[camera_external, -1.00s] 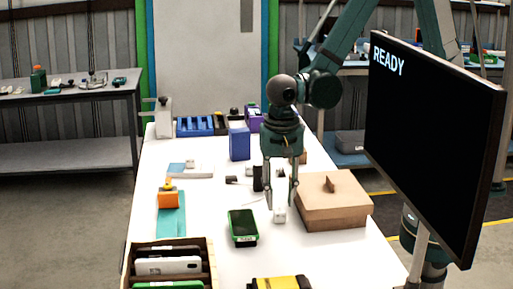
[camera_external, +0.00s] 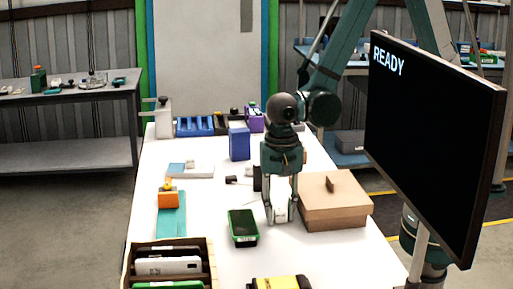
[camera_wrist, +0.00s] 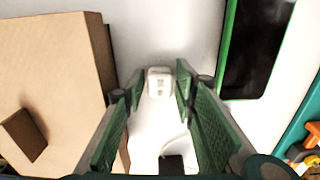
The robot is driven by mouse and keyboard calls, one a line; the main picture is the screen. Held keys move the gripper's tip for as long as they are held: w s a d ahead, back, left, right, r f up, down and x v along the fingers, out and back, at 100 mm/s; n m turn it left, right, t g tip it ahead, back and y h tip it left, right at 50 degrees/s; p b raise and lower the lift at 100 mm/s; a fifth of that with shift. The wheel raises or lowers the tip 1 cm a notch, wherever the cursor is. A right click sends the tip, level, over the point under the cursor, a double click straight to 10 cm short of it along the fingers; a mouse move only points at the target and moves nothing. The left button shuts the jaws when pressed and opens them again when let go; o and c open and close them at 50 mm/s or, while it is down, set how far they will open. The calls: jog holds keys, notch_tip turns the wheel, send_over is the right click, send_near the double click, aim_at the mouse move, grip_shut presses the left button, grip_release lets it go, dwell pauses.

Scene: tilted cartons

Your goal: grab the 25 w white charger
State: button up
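The small white charger (camera_external: 280,215) stands on the white table between the green-framed phone and the cardboard box. In the wrist view the charger (camera_wrist: 159,82) shows small dark markings on its face and lies between my fingertips. My gripper (camera_external: 282,219) points down with one finger on each side of the charger. The gripper (camera_wrist: 160,88) is open, with a narrow gap visible on both sides of the charger. I cannot read the wattage. Another small white block (camera_external: 190,164) lies further back left on a flat white piece.
A cardboard box (camera_external: 336,205) stands close on the right; a green-framed phone (camera_external: 242,228) lies close on the left. A carton with phones (camera_external: 212,255) and a yellow-black item (camera_external: 281,283) are in front. A blue box (camera_external: 239,144) stands behind. The monitor (camera_external: 435,140) is at right.

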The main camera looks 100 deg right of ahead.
aim_at(280, 209)
jog(key=c, duration=0.7)
jog(key=shift+o, duration=0.2)
jog(key=shift+r, duration=0.2)
jog(key=shift+r+p, duration=0.5)
jog(key=shift+r, duration=4.35)
